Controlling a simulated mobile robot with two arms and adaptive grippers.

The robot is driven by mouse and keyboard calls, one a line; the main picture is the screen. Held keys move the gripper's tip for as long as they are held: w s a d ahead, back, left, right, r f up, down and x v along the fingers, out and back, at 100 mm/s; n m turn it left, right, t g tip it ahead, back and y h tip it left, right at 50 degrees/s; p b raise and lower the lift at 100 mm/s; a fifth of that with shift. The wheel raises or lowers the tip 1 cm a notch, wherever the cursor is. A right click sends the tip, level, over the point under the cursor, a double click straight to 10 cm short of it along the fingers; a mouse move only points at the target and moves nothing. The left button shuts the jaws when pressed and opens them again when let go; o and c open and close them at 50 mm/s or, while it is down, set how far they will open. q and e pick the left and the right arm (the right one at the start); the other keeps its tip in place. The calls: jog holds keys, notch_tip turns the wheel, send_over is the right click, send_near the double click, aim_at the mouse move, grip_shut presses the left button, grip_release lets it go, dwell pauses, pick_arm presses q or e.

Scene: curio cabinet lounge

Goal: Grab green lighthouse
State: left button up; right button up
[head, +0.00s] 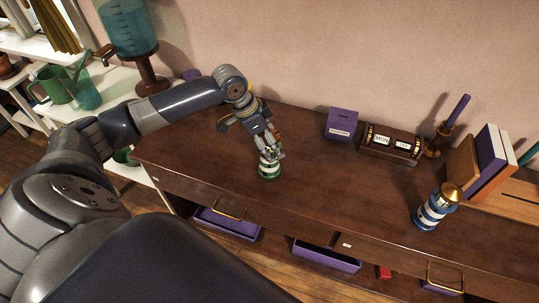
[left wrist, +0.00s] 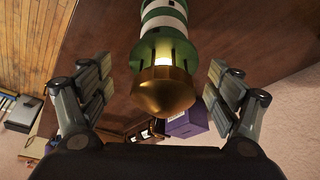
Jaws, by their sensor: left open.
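The green-and-white striped lighthouse (head: 269,168) stands upright on the dark wooden cabinet top, left of the middle. In the left wrist view the lighthouse (left wrist: 164,52) shows its green bands, lit lantern and gold domed cap. My left gripper (head: 268,150) is over the lighthouse's top and hides its upper part in the head view. In the left wrist view the left gripper (left wrist: 160,88) is open, its fingers on either side of the gold cap with gaps between. A blue-and-white lighthouse (head: 434,208) with a gold cap stands at the right. My right gripper is not in view.
The cabinet top (head: 330,190) is clear around the green lighthouse. A purple box (head: 341,125), a wooden block calendar (head: 391,143), a purple candle (head: 457,111) and books (head: 488,157) stand at the back right. A purple-lined drawer (head: 226,222) is below the front edge.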

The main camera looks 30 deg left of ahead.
pick_arm(q)
jog(key=p+x, duration=0.1)
jog(key=x, duration=0.3)
jog(key=shift+w+f, duration=0.15)
jog(key=shift+f, duration=0.35)
jog(key=shift+c, duration=1.4)
jog(key=shift+r, duration=0.1)
jog(key=c, duration=1.2)
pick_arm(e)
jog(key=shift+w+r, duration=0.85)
